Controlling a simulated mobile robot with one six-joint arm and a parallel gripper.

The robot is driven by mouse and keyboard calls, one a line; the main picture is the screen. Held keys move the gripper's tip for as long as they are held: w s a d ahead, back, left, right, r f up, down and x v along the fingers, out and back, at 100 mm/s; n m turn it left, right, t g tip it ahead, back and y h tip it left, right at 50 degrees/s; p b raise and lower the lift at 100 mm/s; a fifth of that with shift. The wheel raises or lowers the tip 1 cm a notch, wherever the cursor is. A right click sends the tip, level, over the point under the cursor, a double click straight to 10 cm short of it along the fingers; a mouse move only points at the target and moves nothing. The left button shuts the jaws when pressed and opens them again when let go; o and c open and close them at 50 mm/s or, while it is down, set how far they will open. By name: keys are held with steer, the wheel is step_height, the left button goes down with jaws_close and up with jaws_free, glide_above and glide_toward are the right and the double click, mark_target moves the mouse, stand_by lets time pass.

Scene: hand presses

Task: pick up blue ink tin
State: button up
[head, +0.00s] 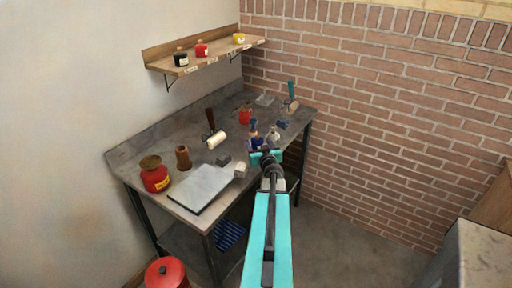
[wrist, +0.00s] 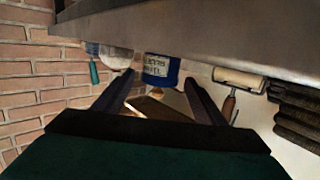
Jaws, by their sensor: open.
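The blue ink tin (head: 256,143) stands on the grey metal table near its front edge, partly hidden behind my gripper in the head view. In the wrist view, which looks upside down, the blue tin (wrist: 160,70) with a pale printed label shows between and beyond my fingertips. My gripper (head: 267,156) is open and empty at the table's front edge, just in front of the tin. Its two dark fingers (wrist: 159,88) are spread in the wrist view. I cannot tell the exact gap between fingertips and tin.
A clear bottle (head: 274,137) stands close right of the tin. The table (head: 188,205) also holds a white roller (head: 216,139), a red tin (head: 155,178), a brown cup (head: 183,157) and a pale slab (head: 200,186). A shelf (head: 215,60) with small jars hangs above.

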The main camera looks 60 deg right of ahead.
steer(key=shift+x, duration=1.45)
steer(key=shift+c, duration=0.5)
steer(key=shift+r, duration=0.1)
steer(key=c, duration=1.2)
steer(key=shift+r+p, duration=0.2)
steer(key=shift+p, duration=0.1)
